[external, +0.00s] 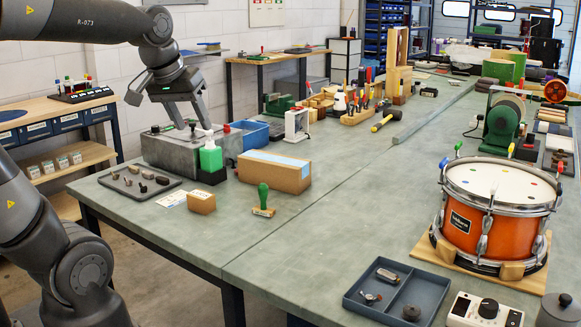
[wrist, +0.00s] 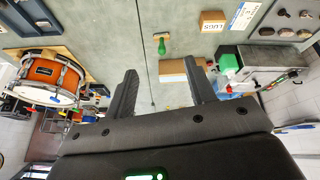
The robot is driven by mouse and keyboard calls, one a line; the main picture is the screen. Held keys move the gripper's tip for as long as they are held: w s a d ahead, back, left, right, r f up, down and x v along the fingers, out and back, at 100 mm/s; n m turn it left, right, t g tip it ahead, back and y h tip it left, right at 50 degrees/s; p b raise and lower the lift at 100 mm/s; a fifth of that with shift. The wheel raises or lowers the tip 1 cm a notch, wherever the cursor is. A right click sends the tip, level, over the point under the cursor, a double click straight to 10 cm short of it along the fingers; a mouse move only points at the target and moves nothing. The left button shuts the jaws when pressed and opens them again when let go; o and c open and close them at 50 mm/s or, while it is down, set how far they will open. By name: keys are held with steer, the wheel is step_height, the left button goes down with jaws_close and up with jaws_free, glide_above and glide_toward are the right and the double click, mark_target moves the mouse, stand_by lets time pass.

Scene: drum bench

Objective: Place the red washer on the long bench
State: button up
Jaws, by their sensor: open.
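No red washer can be made out for certain. A small red piece (external: 226,128) shows at the right end of the grey metal box (external: 168,152), too small to identify. The long bench (external: 335,200) has a grey-green top and also shows in the wrist view (wrist: 115,25). My gripper (external: 191,122) is open above the grey box at the bench's left end, fingers pointing down. A small dark knob (external: 193,125) is close to the fingertips in the external view.
A green bottle (external: 211,156), cardboard box (external: 274,171), small box (external: 201,202) and green-handled stamp (external: 263,200) stand nearby. A dark tray (external: 140,181) holds metal parts. An orange drum (external: 475,228) and parts tray (external: 398,300) are at right.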

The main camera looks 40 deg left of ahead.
steer(key=shift+o, duration=0.3)
steer(key=s+d+f+m, duration=0.1)
steer(key=s+f+m, duration=0.1)
steer(key=s+f, duration=0.2)
steer(key=s, duration=0.3)
steer(key=shift+d+f+m+t, duration=0.25)
steer(key=shift+d+m+t, duration=0.05)
steer(key=shift+m+t, duration=0.1)
steer(key=shift+o, duration=0.5)
steer(key=shift+s+f, duration=0.15)
steer(key=shift+f, duration=0.05)
